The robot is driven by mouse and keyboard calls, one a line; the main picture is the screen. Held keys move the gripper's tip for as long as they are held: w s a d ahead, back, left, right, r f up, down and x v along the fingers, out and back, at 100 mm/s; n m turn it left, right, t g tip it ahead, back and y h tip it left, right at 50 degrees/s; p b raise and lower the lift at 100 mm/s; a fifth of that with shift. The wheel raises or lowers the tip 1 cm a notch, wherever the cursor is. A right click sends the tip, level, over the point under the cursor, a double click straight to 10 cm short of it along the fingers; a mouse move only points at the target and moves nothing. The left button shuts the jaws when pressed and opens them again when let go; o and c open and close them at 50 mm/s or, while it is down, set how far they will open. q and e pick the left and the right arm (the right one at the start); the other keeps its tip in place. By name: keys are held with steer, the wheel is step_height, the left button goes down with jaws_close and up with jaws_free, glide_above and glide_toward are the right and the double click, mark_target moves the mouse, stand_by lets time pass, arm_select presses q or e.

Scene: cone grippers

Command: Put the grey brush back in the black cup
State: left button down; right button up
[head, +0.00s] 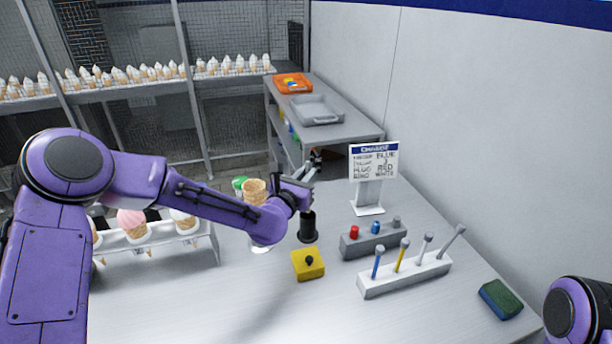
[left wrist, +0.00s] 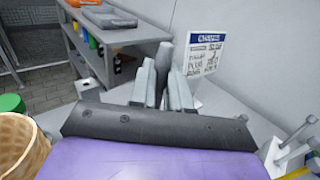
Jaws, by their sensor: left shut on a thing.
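My left gripper (head: 309,173) reaches in from the left above the table, its fingers pointing up and to the right. In the left wrist view, its two pale fingers are closed around the grey brush (left wrist: 164,68), whose grey shaft stands up between them. In the head view the brush is mostly lost among the fingers. The black cup (head: 308,228) stands upright on the table just below the gripper, apart from it. I cannot see inside the cup. My right gripper is out of view; only part of the right arm shows at the lower right.
A yellow block (head: 308,264) with a dark knob stands in front of the cup. To the right are a grey block (head: 360,244) with coloured knobs, a white rack (head: 405,276) of sticks, a sign (head: 373,164) and a green sponge (head: 500,298). Cones (head: 254,190) stand left.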

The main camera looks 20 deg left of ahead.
arm_select(q)
steer(key=shift+f, duration=0.15)
step_height(320, 180, down, 5)
steer(key=b, duration=0.4)
stand_by(0.9)
